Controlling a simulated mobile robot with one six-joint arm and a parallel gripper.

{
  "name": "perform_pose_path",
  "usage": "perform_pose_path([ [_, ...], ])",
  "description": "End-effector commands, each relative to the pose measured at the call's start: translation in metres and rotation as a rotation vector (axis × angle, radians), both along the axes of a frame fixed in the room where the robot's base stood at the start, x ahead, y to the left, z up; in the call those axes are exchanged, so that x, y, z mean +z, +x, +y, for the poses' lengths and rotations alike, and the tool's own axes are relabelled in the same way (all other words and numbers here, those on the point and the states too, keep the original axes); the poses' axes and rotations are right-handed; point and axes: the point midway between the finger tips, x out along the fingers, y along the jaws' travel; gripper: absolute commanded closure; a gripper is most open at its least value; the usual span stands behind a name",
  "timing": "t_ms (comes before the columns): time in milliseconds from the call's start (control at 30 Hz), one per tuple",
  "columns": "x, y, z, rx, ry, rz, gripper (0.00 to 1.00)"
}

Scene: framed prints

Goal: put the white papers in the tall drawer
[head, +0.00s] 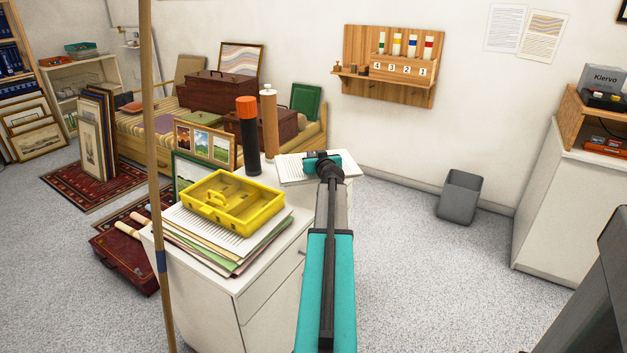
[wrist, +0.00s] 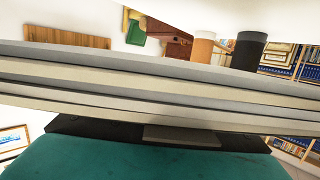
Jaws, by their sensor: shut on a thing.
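My gripper (head: 322,165) reaches out beyond the white drawer cabinet (head: 212,305). It is shut on a stack of white papers (head: 290,169), whose top sheet shows lines of print at its left. In the wrist view the stack's layered edge (wrist: 150,84) runs right across, in front of my gripper's dark fingers (wrist: 160,132). The cabinet stands at the lower left of the head view; its right front shows a seam and a small handle. I see no open drawer, and my arm hides part of that front.
A grey bin (head: 461,197) stands by the wall. The floor at centre right is clear.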

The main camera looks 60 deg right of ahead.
Motion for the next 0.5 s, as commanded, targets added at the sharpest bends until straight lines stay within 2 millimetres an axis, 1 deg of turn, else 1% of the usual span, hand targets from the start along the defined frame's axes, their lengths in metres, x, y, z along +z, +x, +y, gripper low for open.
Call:
perform_pose_path([
  [33, -0.011, 0.0, 0.0, -0.001, 0.001, -0.001, 1.0],
  [100, -0.023, 0.0, 0.0, -0.001, 0.001, 0.0, 1.0],
  [233, -0.04, 0.0, -0.001, -0.002, 0.0, 0.0, 1.0],
  [333, -0.049, -0.001, -0.001, -0.002, -0.001, 0.0, 1.0],
  [500, -0.052, -0.001, -0.001, -0.002, -0.001, -0.002, 1.0],
])
